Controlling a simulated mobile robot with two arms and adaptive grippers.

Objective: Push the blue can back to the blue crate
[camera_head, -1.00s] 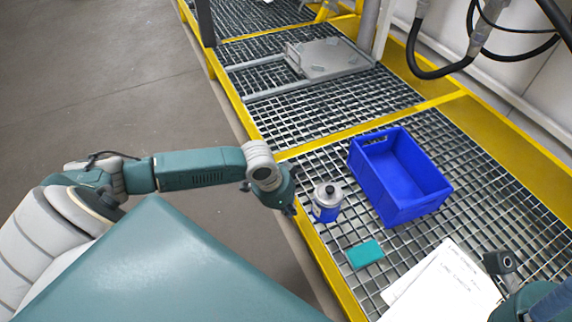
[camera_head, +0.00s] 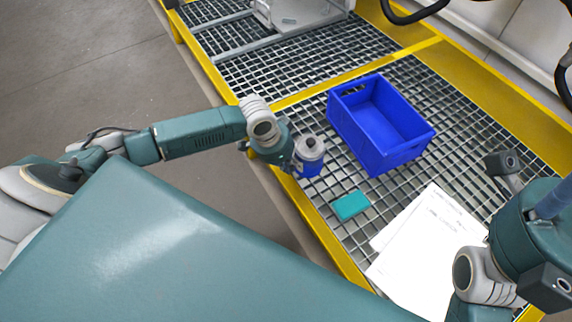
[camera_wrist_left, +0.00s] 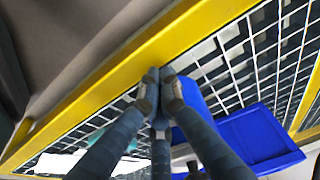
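The blue can (camera_head: 309,168), with a grey top, stands upright on the grating near the yellow edge. The open blue crate (camera_head: 384,157) stands to its right, with a gap between them. My left gripper (camera_head: 288,158) is just left of the can, close against it in the head view; whether they touch is unclear. In the left wrist view its fingers (camera_wrist_left: 159,88) are drawn together with nothing between them. A blue surface beside them, probably the can (camera_wrist_left: 192,97), is partly hidden, and the crate (camera_wrist_left: 255,138) lies to its right. My right arm is at the right edge; its fingers are not clear.
A teal block (camera_head: 351,206) lies in front of the can, and white paper sheets (camera_head: 428,245) lie to its right. A grey case (camera_head: 297,14) sits farther back. The yellow frame (camera_head: 340,255) borders the grating. Bare grating lies between can and crate.

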